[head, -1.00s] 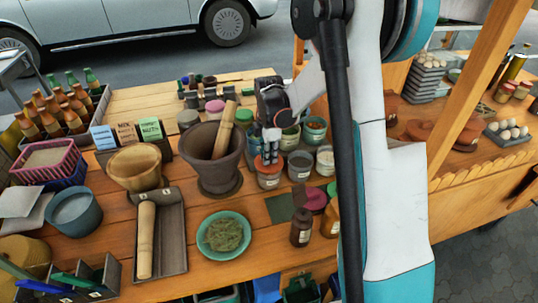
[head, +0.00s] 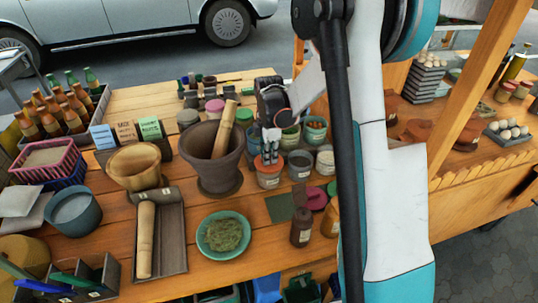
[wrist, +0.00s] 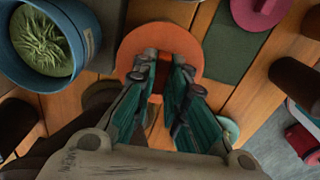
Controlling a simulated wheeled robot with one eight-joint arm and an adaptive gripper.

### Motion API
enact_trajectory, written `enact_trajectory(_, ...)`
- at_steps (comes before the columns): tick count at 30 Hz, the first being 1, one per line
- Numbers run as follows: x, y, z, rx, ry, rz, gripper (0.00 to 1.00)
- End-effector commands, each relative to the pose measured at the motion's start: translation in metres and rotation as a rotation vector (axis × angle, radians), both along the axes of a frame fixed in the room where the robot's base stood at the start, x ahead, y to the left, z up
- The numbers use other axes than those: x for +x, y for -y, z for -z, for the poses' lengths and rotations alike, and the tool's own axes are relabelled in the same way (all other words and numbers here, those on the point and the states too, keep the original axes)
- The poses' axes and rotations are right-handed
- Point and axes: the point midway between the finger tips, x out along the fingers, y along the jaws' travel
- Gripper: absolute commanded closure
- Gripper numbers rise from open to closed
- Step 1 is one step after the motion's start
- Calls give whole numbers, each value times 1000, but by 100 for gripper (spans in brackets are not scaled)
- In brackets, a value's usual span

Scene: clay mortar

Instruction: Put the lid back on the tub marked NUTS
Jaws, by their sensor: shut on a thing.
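My gripper (head: 269,155) is over the front tub (head: 268,180), right of the dark mortar. In the wrist view my fingertips (wrist: 163,75) close together at the middle of a round terracotta-orange lid (wrist: 190,38), gripping it near its centre; the grip point itself is mostly hidden by the fingers. In the head view the lid shows as an orange-brown top (head: 266,168) at the tub's mouth. I cannot tell whether it rests on the rim or is just above it. The tub has a pale label that is too small to read, so I cannot confirm NUTS.
A grey tub (head: 300,166) and a pale tub (head: 325,160) stand close on the right. The mortar (head: 212,160) with its pestle is close on the left. A dark green mat (head: 280,208), a magenta lid (head: 316,198) and a brown bottle (head: 301,228) are in front.

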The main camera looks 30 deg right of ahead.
Motion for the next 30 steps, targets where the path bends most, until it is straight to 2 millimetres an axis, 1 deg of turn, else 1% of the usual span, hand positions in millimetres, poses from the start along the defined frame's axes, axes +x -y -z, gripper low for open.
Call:
enact_trajectory(13, 0, 0, 0, 0, 0, 0, 100)
enact_trajectory(14, 0, 0, 0, 0, 0, 0, 85)
enact_trajectory(15, 0, 0, 0, 0, 0, 0, 76)
enact_trajectory(17, 0, 0, 0, 0, 0, 0, 64)
enact_trajectory(24, 0, 0, 0, 0, 0, 0, 64)
enact_trajectory(25, 0, 0, 1, 0, 0, 0, 59)
enact_trajectory(27, 0, 0, 0, 0, 0, 0, 47)
enact_trajectory(28, 0, 0, 0, 0, 0, 0, 44)
enact_trajectory(30, 0, 0, 0, 0, 0, 0, 44)
